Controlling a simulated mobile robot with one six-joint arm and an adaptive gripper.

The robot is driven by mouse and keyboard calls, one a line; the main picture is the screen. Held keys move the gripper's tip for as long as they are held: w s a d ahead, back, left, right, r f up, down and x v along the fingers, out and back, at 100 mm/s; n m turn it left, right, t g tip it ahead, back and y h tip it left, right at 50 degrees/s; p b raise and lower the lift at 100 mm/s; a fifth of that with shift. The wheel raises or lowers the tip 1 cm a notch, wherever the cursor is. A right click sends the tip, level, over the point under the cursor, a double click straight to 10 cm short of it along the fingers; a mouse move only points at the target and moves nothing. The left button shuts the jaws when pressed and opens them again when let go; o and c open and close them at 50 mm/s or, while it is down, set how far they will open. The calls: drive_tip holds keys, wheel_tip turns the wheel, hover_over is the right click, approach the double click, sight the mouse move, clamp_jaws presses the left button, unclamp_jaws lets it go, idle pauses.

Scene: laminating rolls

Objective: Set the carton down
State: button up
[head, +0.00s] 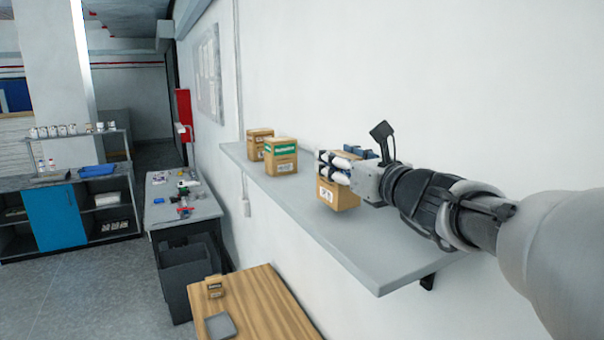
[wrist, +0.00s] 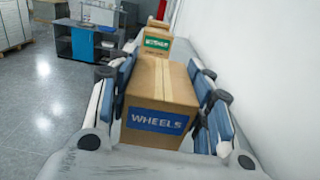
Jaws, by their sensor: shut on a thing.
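A brown carton (head: 338,196) with a blue WHEELS label is between the fingers of my gripper (head: 347,168). In the wrist view the carton (wrist: 158,118) is upright, with the fingers along its left and right sides. My gripper is shut on it. The carton is over the grey wall shelf (head: 345,243), towards its near part. I cannot tell whether its base touches the shelf. The fingers hide its upper part in the head view.
A green-labelled carton (head: 281,157) and another brown carton (head: 258,143) stand farther along the shelf. The shelf between them and my carton is bare. A wooden table (head: 262,302) below holds a small box (head: 214,287) and a grey tray (head: 220,326). The wall borders the shelf.

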drive_tip(key=shift+f, duration=0.9)
drive_tip(key=shift+f, duration=0.15)
drive_tip(key=o, duration=1)
drive_tip(key=shift+c, duration=0.2)
drive_tip(key=o, duration=0.4)
